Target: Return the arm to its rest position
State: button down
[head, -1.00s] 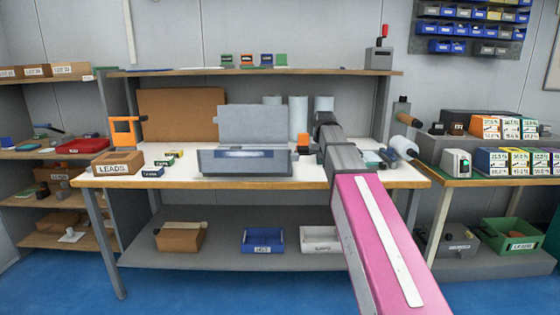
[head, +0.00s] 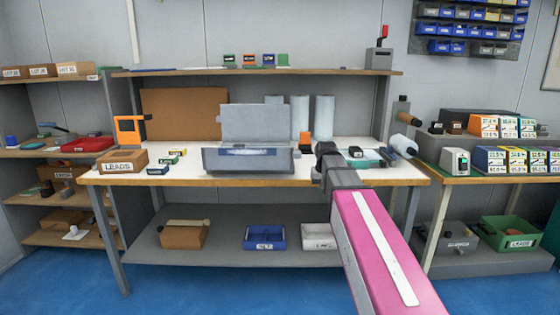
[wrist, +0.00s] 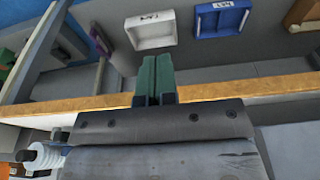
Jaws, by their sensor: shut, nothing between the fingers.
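My arm, with a pink link (head: 385,250) and dark grey wrist parts, reaches from the lower right to the front edge of the workbench (head: 200,181). In the wrist view, the green fingers of my gripper (wrist: 153,80) are pressed together with nothing between them. They lie over the bench's wooden front edge (wrist: 240,104) in that view. The fingertips cannot be made out in the head view. A grey case (head: 246,160) with its lid raised stands mid-bench, left of my wrist. Small labelled transceivers (head: 170,160) lie left of it.
A LEADS box (head: 125,161) and an orange frame (head: 130,130) stand at the bench's left. A blue bin (head: 264,238) and a white bin (head: 318,237) sit on the lower shelf. A side table (head: 500,180) with several boxes is at the right.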

jog(key=s+d+f+g, duration=0.2)
jog(key=s+f, duration=1.9)
jog(key=f, duration=0.3)
jog(key=shift+s+f, duration=0.3)
jog(key=shift+f, duration=0.1)
